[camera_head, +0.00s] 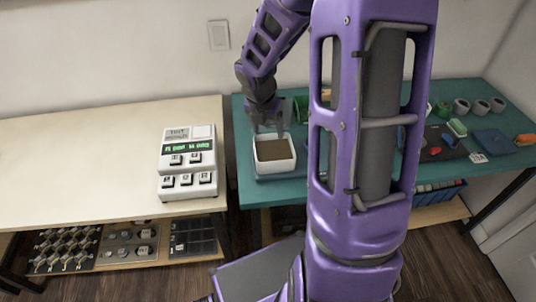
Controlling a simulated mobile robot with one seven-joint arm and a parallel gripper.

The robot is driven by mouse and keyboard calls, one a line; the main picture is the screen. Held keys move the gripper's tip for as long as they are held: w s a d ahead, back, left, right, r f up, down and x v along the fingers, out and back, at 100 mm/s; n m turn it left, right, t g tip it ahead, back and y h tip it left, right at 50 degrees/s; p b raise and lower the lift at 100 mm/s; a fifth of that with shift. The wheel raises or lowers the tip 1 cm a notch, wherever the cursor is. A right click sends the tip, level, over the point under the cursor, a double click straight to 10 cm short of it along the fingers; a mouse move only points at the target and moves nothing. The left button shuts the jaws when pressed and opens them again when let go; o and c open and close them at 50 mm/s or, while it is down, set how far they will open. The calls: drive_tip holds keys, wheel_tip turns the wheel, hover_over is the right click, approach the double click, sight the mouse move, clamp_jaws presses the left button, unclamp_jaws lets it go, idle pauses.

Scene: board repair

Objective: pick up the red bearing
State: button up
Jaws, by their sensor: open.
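My gripper (268,128) hangs pointing down over a white box with a brown filling (274,167), on the left part of the teal table (246,192). Its fingers look apart, and I see nothing between them. A tiny red spot (435,151) shows on a dark mat at the right of the table, far from my gripper. It is too small to tell whether it is the red bearing. My own purple arm hides the middle of the table.
A cream table (90,150) on the left carries a white tester with a green display (188,150). Several grey cups (461,106), a blue pad (494,141) and an orange item (525,139) stand at the right of the teal table. Shelves below hold trays.

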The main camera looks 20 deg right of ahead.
drive_tip(key=b, duration=0.3)
approach(273, 154)
wheel_tip(273, 154, down, 2)
drive_tip(key=shift+f, duration=0.1)
drive_tip(key=shift+b+x, duration=0.65)
drive_tip(key=shift+x, duration=2.3)
drive_tip(key=shift+w+d, duration=0.15)
clamp_jaws()
